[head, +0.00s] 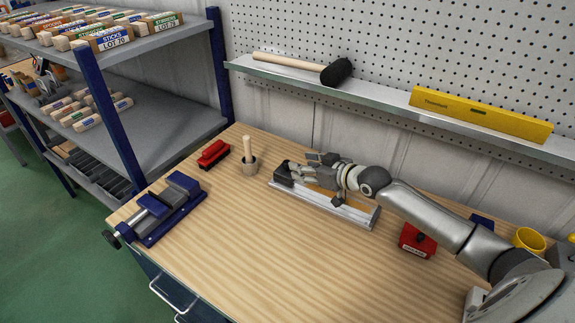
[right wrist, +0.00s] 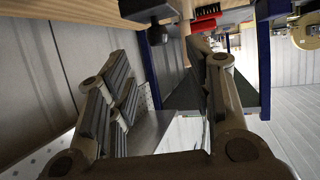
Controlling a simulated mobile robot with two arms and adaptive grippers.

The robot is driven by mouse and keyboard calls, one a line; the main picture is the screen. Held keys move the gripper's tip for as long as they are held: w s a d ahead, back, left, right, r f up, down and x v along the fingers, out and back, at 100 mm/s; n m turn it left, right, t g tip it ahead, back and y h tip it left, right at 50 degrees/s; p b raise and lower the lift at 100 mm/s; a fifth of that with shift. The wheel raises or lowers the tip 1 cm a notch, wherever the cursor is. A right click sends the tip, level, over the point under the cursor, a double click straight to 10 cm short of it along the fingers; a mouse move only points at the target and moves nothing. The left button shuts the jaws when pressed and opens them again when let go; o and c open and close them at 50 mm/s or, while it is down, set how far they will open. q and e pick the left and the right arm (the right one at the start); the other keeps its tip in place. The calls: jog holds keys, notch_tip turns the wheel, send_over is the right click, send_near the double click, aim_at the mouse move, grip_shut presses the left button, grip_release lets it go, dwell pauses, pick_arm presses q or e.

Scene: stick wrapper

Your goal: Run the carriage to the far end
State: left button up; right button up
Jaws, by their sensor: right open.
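A dark block (head: 283,179), which looks like the carriage or an end piece, sits at the rail's left end. My right gripper (head: 303,165) is over that left end, close to the dark block. Its fingers stand apart in the right wrist view (right wrist: 168,75), with nothing between them. I cannot tell whether a finger touches the block. My left gripper is not in view.
A stick stands in a round holder (head: 249,163) beside a red brush (head: 213,154). A blue vise (head: 168,208) is at the bench's left. A red block (head: 417,240) lies right of the rail. The front bench is clear. A shelf (head: 400,105) holds a mallet and yellow level.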

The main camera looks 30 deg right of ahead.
aim_at(287, 162)
jog(key=b+x, duration=0.1)
jog(key=x, duration=0.1)
jog(key=b+x, duration=0.3)
jog(key=x, duration=0.2)
jog(key=shift+s+d+f+b, duration=0.15)
jog(key=shift+f+b, duration=0.15)
jog(key=shift+w+a+f+b, duration=0.1)
jog(key=shift+w+a+b, duration=0.15)
jog(key=shift+w+b, duration=0.35)
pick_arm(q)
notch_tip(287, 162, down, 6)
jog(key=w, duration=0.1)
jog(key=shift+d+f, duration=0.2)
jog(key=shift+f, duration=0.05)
pick_arm(e)
jog(key=shift+w, duration=0.15)
jog(key=shift+c, duration=0.3)
grip_shut()
